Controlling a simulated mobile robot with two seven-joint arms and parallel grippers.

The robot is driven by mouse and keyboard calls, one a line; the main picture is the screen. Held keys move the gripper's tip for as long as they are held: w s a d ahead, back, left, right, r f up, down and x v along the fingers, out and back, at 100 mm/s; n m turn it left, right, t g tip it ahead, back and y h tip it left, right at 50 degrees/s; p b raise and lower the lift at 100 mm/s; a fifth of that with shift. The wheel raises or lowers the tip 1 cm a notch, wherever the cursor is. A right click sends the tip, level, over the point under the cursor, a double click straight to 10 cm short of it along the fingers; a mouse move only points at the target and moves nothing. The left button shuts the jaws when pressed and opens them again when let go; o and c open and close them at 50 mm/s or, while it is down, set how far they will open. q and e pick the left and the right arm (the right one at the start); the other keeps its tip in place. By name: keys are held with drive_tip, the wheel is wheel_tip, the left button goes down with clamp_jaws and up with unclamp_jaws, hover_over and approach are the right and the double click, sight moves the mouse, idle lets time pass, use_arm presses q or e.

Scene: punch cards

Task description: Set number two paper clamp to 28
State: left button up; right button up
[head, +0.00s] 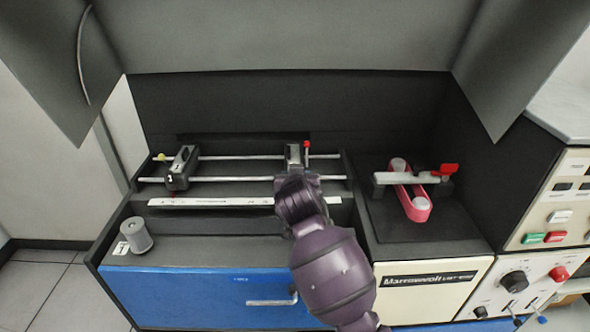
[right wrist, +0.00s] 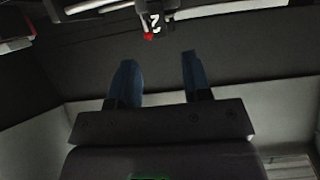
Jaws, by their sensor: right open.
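The number two paper clamp is a dark block with a red-tipped lever (head: 307,146), sitting on two metal rails at the right end of the tray. Its white "2" label (right wrist: 155,20) and red tip show at the top of the right wrist view. My right gripper (right wrist: 158,66) is open and empty, its two blue fingers apart and pointing toward the clamp without visible contact. In the head view my right arm hides the fingers and the clamp's lower part. A white ruled scale (head: 210,202) runs in front of the rails; its numbers are too small to read.
The other clamp (head: 180,168), with a yellow knob, is at the left end of the rails (head: 235,179). A pink belt unit (head: 415,204) with a red lever is at the right. Raised grey cover panels hang above.

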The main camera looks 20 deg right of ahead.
drive_tip(key=x, duration=0.8)
drive_tip(key=shift+p, duration=0.35)
clamp_jaws()
drive_tip(key=shift+a, duration=0.1)
